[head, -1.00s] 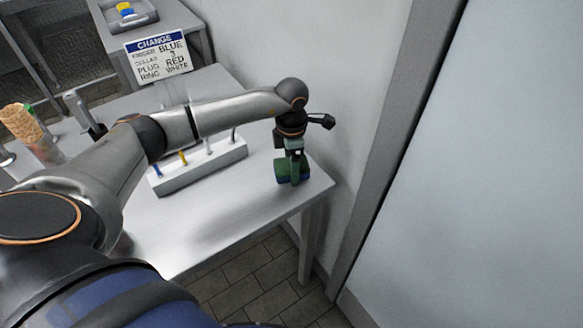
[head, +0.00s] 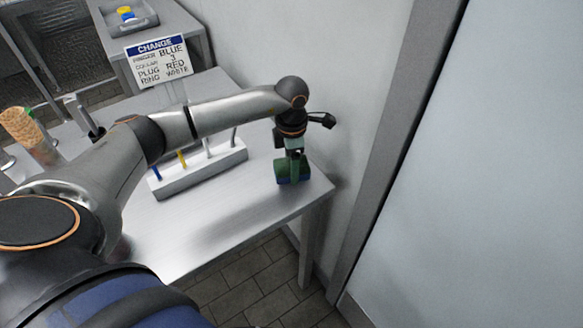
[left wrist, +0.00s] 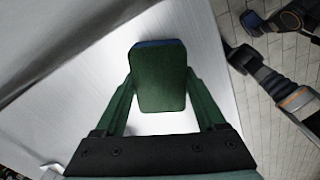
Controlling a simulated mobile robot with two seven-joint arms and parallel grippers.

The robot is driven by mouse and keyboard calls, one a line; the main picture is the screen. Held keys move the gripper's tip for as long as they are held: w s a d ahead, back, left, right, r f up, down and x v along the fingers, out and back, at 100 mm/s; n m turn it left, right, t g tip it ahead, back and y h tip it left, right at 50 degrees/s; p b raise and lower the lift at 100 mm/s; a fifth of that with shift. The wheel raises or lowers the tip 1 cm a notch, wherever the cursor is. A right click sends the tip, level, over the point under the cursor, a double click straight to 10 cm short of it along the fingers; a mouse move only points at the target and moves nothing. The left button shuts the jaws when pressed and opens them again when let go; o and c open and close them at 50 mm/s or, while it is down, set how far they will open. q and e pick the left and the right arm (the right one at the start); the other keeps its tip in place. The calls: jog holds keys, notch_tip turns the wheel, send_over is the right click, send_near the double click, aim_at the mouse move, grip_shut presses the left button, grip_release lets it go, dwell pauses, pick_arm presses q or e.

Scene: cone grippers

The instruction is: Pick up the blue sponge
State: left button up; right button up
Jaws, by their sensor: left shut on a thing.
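The sponge (left wrist: 159,78) has a dark green top face and a blue layer showing at its far edge in the left wrist view. In the head view the blue sponge (head: 282,181) is at the right corner of the grey table, partly hidden by my fingers. My left gripper (head: 294,174) points down over it. In the left wrist view my left gripper's (left wrist: 159,85) green fingers are on both sides of the sponge, shut on it. I cannot tell whether the sponge touches the table. My right gripper is not in view.
A white block (head: 200,172) with several coloured pegs stands left of the sponge on the table. A sign (head: 159,61) stands behind it. A cone-like tan object (head: 22,127) is at the far left. The wall (head: 330,75) is close behind the gripper. The table's front is clear.

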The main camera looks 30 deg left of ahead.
pick_arm(q)
jog(key=s+d+r+b, duration=0.1)
jog(key=s+d+r, duration=0.5)
jog(key=s+r, duration=0.5)
jog(key=shift+s+r, duration=0.4)
jog(key=shift+s, duration=0.5)
